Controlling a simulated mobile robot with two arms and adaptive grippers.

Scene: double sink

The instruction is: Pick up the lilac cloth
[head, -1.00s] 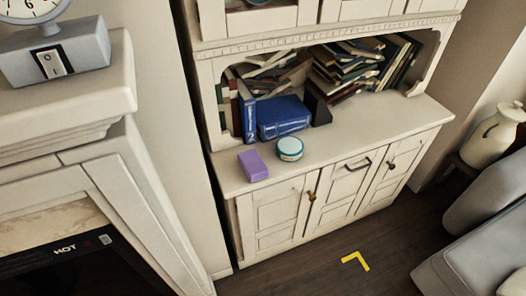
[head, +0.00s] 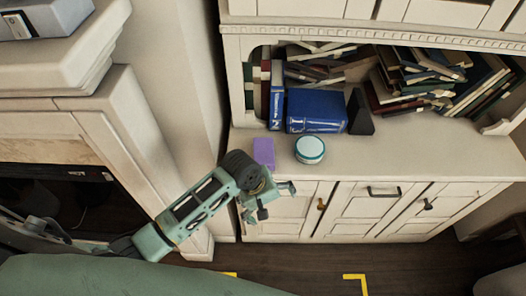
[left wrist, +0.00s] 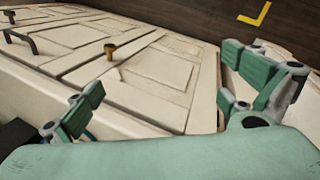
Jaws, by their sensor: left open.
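The lilac cloth (head: 263,152) looks like a small folded block. It lies on the white cabinet's counter, near its left end. My left gripper (head: 274,200) is open and empty. In the head view it appears just below the cloth, by the counter's front edge and the left cabinet door, apart from the cloth. In the left wrist view the spread fingers (left wrist: 170,95) show against the cabinet doors, and the cloth is not visible there. My right gripper is not in view.
A round teal-and-white tin (head: 309,150) stands just right of the cloth. Blue books (head: 316,112) and a black bookend (head: 360,112) stand behind it. The counter (head: 420,160) is clear to the right. A white fireplace surround (head: 110,120) is at left. Knobs and handles project from the doors.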

